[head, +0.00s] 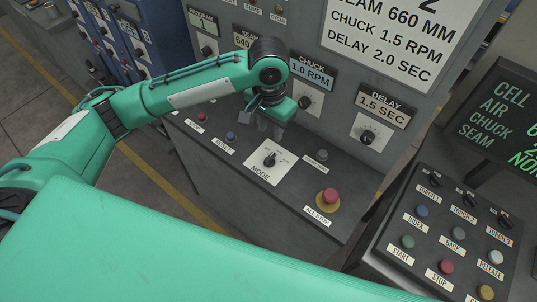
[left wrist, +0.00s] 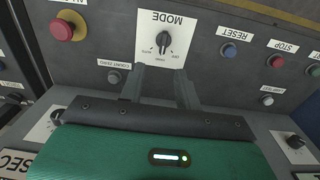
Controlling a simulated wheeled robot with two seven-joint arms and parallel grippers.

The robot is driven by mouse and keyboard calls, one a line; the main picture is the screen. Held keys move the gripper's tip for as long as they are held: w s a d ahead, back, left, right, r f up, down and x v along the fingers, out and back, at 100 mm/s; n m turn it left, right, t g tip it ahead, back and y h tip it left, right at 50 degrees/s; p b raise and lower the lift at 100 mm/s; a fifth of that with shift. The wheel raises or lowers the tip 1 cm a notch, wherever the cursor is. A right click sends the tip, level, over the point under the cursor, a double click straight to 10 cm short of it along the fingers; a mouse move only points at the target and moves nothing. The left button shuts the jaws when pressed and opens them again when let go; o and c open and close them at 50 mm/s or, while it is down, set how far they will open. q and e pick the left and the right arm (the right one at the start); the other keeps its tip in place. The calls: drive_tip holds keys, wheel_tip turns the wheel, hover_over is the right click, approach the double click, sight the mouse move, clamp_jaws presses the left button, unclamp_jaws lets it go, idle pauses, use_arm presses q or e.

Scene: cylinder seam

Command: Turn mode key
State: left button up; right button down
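The mode key (head: 269,160) is a black rotary knob on a white plate marked MODE, on the sloping grey console. It shows upside down in the left wrist view (left wrist: 163,40), near the top middle. Small position words surround it; its exact setting is too small to read surely. My left gripper (head: 263,126) is above the console, behind the key in the head view. In the left wrist view its two grey fingers (left wrist: 160,72) are apart and empty, pointing toward the MODE plate, with the knob beyond their tips. My right gripper is not in view.
A red ALL STOP button (head: 330,196) stands right of the MODE plate. A blue RESET button (head: 230,136) and a red button (head: 201,118) are to its left. A grey button (head: 321,155) sits behind. The CHUCK knob (head: 304,102) and DELAY knob (head: 367,137) are on the upright panel.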

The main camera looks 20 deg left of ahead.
sight(268, 158)
use_arm(q)
drive_tip(key=f+p, duration=0.1)
drive_tip(key=f, duration=0.3)
drive_tip(key=f+p, duration=0.1)
drive_tip(key=f, duration=0.4)
drive_tip(key=f+p, duration=0.1)
drive_tip(key=f, duration=0.3)
drive_tip(key=shift+a+f, duration=0.15)
drive_tip(key=shift+a, duration=0.15)
drive_tip(key=shift+w, duration=0.1)
clamp_jaws()
